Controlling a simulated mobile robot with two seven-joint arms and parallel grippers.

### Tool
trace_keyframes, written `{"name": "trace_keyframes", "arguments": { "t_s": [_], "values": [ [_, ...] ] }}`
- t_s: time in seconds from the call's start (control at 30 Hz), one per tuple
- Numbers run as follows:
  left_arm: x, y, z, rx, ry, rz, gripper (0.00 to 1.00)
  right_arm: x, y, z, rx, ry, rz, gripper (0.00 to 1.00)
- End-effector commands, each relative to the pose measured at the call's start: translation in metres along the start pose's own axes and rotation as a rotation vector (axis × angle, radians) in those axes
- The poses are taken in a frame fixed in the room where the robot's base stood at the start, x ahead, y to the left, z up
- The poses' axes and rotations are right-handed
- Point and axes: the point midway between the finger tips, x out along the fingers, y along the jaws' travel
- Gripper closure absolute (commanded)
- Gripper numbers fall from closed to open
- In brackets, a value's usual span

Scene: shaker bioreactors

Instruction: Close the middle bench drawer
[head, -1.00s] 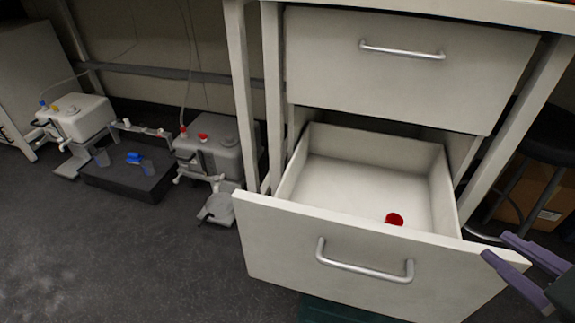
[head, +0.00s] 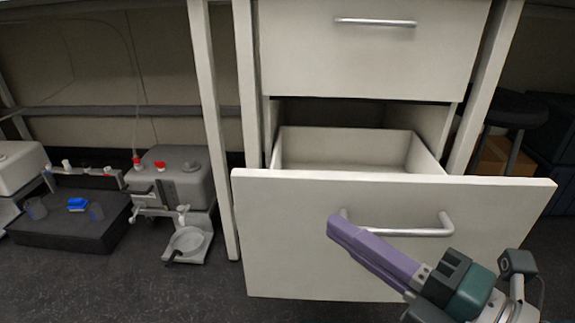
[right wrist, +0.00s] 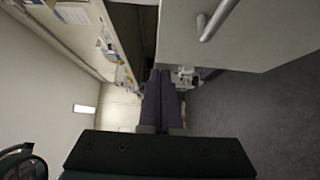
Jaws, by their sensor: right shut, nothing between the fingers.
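The middle bench drawer (head: 300,240) is pulled well out under the closed upper drawer (head: 370,60). Its white front has a silver bar handle (head: 420,230). Part of its inside shows behind the front. My right gripper (head: 335,225) is shut and empty, its purple fingers in front of the drawer front, overlapping the left part of the handle in the head view. I cannot tell whether it touches the front. In the right wrist view the shut fingers (right wrist: 162,80) point forward, with a white panel and a silver handle (right wrist: 215,22) to their right. My left gripper is not in view.
The bench legs (head: 213,130) stand beside the drawers. A grey device (head: 178,180) and a black tray (head: 70,215) with blue items stand on the floor at left. A stool (head: 515,112) and a cardboard box (head: 492,155) are at right.

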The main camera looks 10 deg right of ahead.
Motion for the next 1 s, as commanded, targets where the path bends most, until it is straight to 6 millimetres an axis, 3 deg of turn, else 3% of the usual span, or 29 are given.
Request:
{"name": "trace_keyframes", "arguments": {
  "t_s": [0.13, 0.37, 1.0],
  "values": [
    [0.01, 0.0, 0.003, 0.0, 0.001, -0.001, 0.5, 0.033, -0.001, 0.0, -0.001, 0.001, 0.005, 1.0],
    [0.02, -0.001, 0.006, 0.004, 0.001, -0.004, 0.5, 0.055, -0.002, 0.022, -0.001, 0.0, 0.001, 1.0],
    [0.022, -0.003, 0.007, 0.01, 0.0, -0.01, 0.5, 0.062, 0.0, 0.03, 0.001, -0.001, 0.0, 1.0]
  ]
}}
